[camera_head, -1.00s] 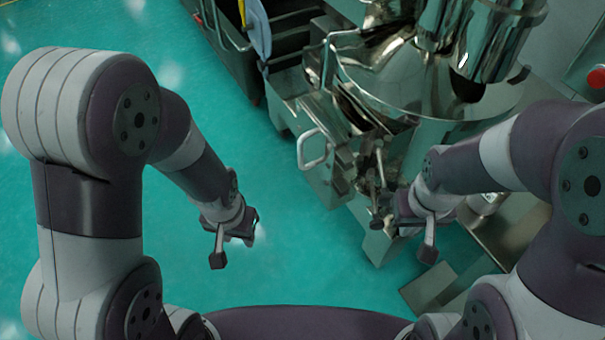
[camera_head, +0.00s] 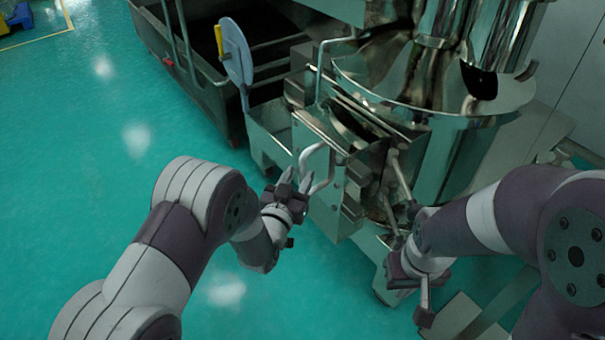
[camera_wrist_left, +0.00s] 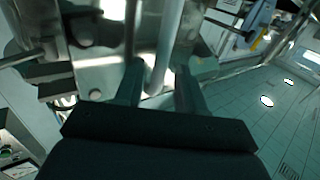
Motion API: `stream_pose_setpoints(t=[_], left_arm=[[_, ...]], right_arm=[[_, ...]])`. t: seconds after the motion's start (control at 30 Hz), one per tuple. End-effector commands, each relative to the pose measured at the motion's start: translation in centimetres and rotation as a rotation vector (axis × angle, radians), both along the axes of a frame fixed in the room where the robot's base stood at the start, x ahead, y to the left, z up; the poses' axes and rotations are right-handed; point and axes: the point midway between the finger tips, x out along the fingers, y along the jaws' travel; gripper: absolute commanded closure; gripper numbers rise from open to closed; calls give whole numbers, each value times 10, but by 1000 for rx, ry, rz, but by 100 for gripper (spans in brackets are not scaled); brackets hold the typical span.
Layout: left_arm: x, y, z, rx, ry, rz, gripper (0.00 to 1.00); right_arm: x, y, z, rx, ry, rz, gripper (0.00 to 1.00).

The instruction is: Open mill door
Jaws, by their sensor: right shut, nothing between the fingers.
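The mill door (camera_head: 322,212) is a shiny metal panel on the front of the steel mill, with a light curved handle (camera_head: 326,182) on its left side. My left gripper (camera_head: 296,177) is open just left of the handle, its fingers pointing at it. In the left wrist view, my two fingers (camera_wrist_left: 160,88) stand apart, and the handle's bar (camera_wrist_left: 166,50) shows between them; whether they touch it I cannot tell.
The steel mill with its round drum (camera_head: 445,110) stands behind the door.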

Motion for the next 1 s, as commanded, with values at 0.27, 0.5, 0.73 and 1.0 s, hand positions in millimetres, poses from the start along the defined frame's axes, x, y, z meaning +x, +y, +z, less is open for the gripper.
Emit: stream_pose_setpoints(t=[0.27,0.5,0.73,1.0], left_arm=[[30,-11,-1,1,2,0,61],[31,-11,0,1,2,0,61],[31,-11,0,1,2,0,100],[34,-2,0,2,2,-32,100]], right_arm=[[0,0,-9,0,0,0,100],[0,0,-8,0,0,0,100],[0,0,-8,0,0,0,100],[0,0,-9,0,0,0,100]])
